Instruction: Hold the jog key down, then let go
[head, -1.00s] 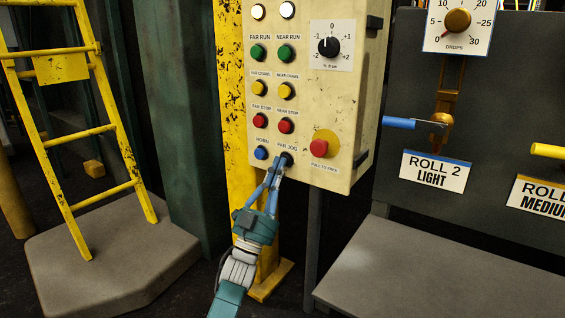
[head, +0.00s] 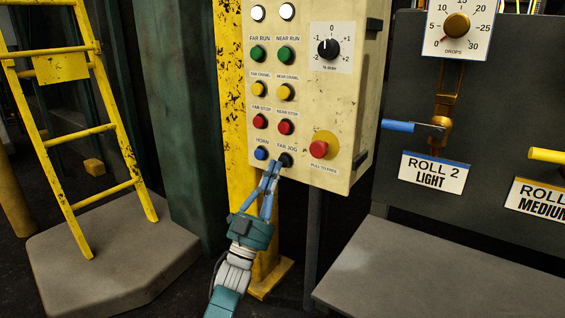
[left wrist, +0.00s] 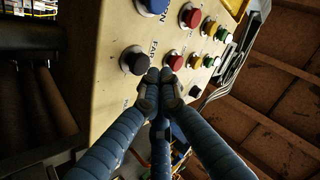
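The jog key is a dark round button (head: 286,160) under the label FAR JOG, in the bottom row of the cream control panel (head: 335,120). It also shows as a black button in the left wrist view (left wrist: 134,61). My left gripper (head: 273,167) is just left of and below the key in the head view, with its blue fingertips together and empty. In the left wrist view the fingertips (left wrist: 160,77) lie beside the key, between it and a red button. They appear apart from the key. My right gripper is not in view.
The blue horn button (head: 261,154) is close left of my fingertips. Red stop buttons (head: 285,128) sit just above, and a red mushroom button (head: 319,149) is to the right. A yellow post (head: 232,110) stands behind the panel.

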